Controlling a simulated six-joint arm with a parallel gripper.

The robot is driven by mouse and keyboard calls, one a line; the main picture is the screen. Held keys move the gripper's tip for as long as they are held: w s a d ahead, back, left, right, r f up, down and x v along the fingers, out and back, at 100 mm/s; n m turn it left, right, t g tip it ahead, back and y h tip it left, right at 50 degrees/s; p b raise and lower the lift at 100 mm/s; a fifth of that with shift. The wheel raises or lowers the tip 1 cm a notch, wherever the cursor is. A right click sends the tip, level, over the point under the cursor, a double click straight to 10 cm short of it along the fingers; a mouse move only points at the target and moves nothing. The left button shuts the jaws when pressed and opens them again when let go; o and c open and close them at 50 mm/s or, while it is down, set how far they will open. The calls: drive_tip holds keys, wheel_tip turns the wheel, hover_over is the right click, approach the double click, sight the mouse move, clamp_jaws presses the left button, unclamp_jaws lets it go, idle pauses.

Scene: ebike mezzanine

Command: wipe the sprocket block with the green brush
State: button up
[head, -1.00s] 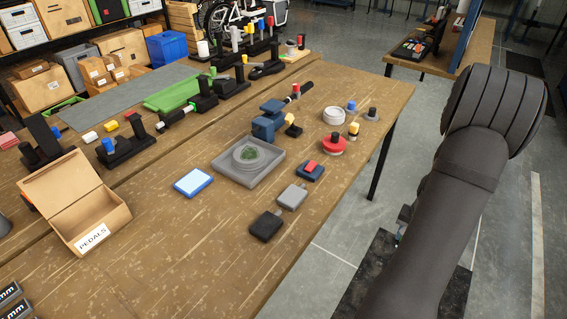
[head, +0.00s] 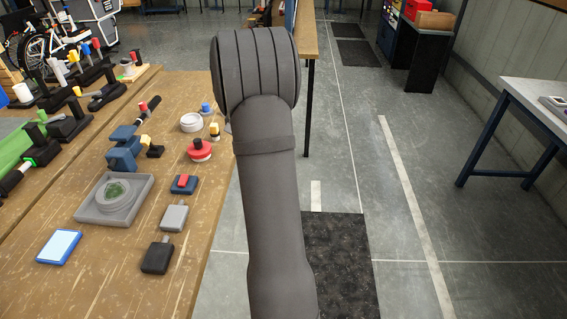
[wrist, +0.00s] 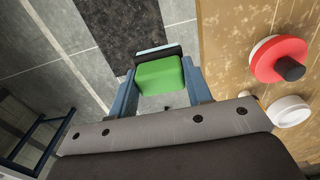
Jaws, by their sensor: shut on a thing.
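The green brush (wrist: 160,76) is between the two blue fingers of my gripper (wrist: 158,88) in the wrist view, with a dark and pale strip at its far side. It is held over the floor, beside the table edge. In the head view my arm hides the gripper and brush. What looks like the sprocket block is a grey square piece (head: 87,211) with round stepped rings and a green patch on top. It sits on the wooden table at left, apart from my gripper. It is not in the wrist view.
Near the table's right edge are a red knob (head: 200,151), a white round part (head: 191,122), a grey block (head: 174,217) and a black block (head: 157,257). A blue clamp-like part (head: 124,150) stands behind the grey piece. The front tabletop (head: 110,290) is clear.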

drive_tip(key=s+a+r+n, duration=0.2)
drive_tip(key=s+a, duration=0.1)
drive_tip(key=a, duration=0.7)
drive_tip(key=s+a+r+n, duration=0.1)
drive_tip(key=s+a+n, duration=0.2)
drive_tip(key=a, duration=0.8)
drive_tip(key=s+a+r+n, duration=0.3)
drive_tip(key=s+a+n, duration=0.1)
drive_tip(key=s+a, duration=1.15)
drive_tip(key=shift+w+a+f, duration=0.2)
drive_tip(key=shift+a+f, duration=0.1)
drive_tip(key=shift+f, duration=0.9)
drive_tip(key=shift+w+a+f, duration=0.25)
drive_tip(key=shift+a+f, duration=0.05)
drive_tip(key=shift+f, duration=0.9)
drive_tip(key=shift+w+a+f, duration=0.2)
drive_tip(key=shift+a+f, duration=0.1)
drive_tip(key=shift+f, duration=0.9)
drive_tip(key=shift+w+f, duration=0.1)
drive_tip(key=shift+w, duration=0.55)
drive_tip(key=shift+c, duration=0.4)
drive_tip(key=shift+w+f, duration=0.3)
drive_tip(key=shift+w, duration=3.05)
drive_tip(key=s, duration=0.8)
drive_tip(key=shift+r, duration=0.1)
drive_tip(key=shift+a, duration=0.8)
drive_tip(key=shift+w, duration=3.75)
drive_tip(key=shift+s, duration=3.85)
wheel_tip(320, 180, up, 8)
